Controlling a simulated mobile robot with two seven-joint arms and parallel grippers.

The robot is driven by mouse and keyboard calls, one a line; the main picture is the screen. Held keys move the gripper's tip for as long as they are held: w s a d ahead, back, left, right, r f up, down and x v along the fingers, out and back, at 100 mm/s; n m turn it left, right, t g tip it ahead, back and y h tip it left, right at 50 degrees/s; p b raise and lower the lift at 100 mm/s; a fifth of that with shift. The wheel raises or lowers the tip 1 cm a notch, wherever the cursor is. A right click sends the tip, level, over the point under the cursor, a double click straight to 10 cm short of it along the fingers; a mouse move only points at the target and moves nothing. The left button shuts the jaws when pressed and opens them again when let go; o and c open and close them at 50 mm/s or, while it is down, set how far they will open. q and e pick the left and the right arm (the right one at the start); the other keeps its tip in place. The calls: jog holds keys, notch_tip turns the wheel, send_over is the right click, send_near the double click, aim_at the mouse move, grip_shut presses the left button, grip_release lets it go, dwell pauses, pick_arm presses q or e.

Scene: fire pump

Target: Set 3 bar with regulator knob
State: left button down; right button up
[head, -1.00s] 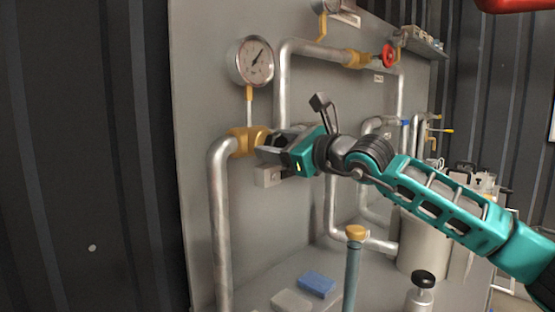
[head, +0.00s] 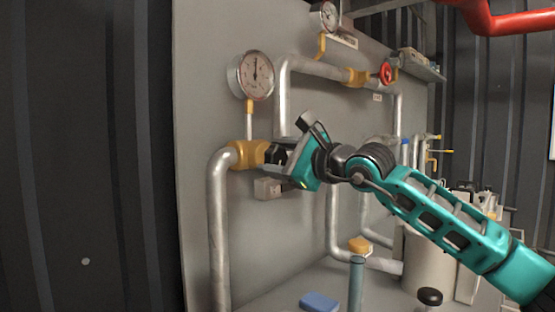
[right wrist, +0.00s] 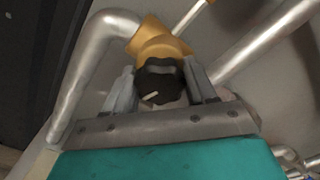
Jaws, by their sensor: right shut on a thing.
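The black regulator knob (right wrist: 158,78) with a white mark sits on a brass-yellow valve body (head: 246,155), which also shows in the right wrist view (right wrist: 157,42). My right gripper (head: 275,156) is shut on the knob, one finger on each side of it in the right wrist view. In the head view the fingers mostly hide the knob. A round pressure gauge (head: 256,75) stands above the valve on a thin stem. Its dark needle points about straight up; the numbers are too small to read. My left gripper is not in view.
Silver pipes (head: 219,235) run along the grey panel (head: 215,45). A grey block (head: 268,189) sits just below my right gripper. A red valve wheel (head: 386,73) and a second gauge (head: 324,17) are higher up. A yellow-topped post (head: 357,275) stands below my arm.

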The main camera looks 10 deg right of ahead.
jog(key=shift+r, duration=0.2)
jog(key=o, duration=0.9)
jog(key=shift+s+a, duration=0.1)
jog(key=shift+o, duration=0.5)
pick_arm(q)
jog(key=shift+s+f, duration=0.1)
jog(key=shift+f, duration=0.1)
pick_arm(e)
jog(key=shift+f, duration=0.1)
pick_arm(q)
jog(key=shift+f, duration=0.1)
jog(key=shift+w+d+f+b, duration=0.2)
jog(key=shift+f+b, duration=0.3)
jog(key=shift+b, duration=0.45)
pick_arm(e)
jog(key=v, duration=1.3)
